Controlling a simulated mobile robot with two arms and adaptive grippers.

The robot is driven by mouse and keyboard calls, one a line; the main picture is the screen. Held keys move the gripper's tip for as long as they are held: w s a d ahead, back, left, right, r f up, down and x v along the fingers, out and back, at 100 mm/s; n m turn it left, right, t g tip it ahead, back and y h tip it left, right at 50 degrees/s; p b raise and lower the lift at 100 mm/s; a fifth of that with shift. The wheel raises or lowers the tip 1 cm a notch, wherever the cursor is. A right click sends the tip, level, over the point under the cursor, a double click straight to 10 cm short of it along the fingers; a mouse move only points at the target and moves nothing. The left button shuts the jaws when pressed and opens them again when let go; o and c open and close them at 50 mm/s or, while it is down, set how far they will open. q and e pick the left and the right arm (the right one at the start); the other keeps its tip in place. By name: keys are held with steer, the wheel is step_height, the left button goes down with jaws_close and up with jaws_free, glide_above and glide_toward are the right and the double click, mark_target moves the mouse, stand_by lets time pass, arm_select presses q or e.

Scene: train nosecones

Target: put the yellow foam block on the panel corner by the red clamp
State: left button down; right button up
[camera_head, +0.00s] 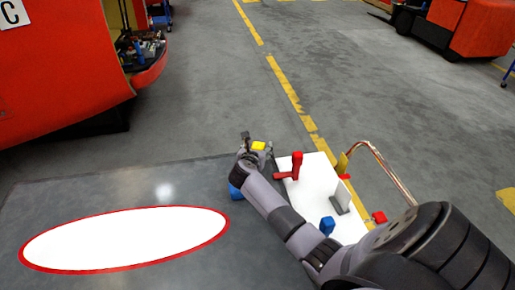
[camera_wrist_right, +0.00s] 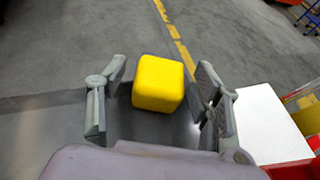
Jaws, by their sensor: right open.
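The yellow foam block (camera_head: 258,146) is at the far edge of the dark table, by my right gripper (camera_head: 257,143). In the right wrist view the block (camera_wrist_right: 158,84) sits between the two open fingers (camera_wrist_right: 160,75). A gap shows on its left, and its right side is close to the right finger; contact is unclear. What the block rests on is hidden. The white panel (camera_head: 312,173) lies to the right, with the red clamp (camera_head: 297,165) upright at its left edge, near the far left corner. My left gripper is out of view.
A blue clamp (camera_head: 327,225) and a grey bracket (camera_head: 341,197) stand on the panel. A blue object (camera_head: 235,191) is partly hidden by my right arm. A metal rail (camera_head: 385,170) curves at right. A red-rimmed white oval (camera_head: 125,238) lies on the table (camera_head: 120,190).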

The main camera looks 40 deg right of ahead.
steer(key=shift+r, duration=0.1)
steer(key=shift+r, duration=0.15)
steer(key=shift+s+a, duration=0.25)
steer(key=shift+a, duration=0.15)
steer(key=b+v, duration=0.1)
steer(key=v, duration=0.9)
steer(key=shift+b, duration=0.3)
steer(key=shift+s+a+r, duration=0.3)
steer(key=shift+a+r, duration=0.05)
steer(key=shift+r, duration=0.05)
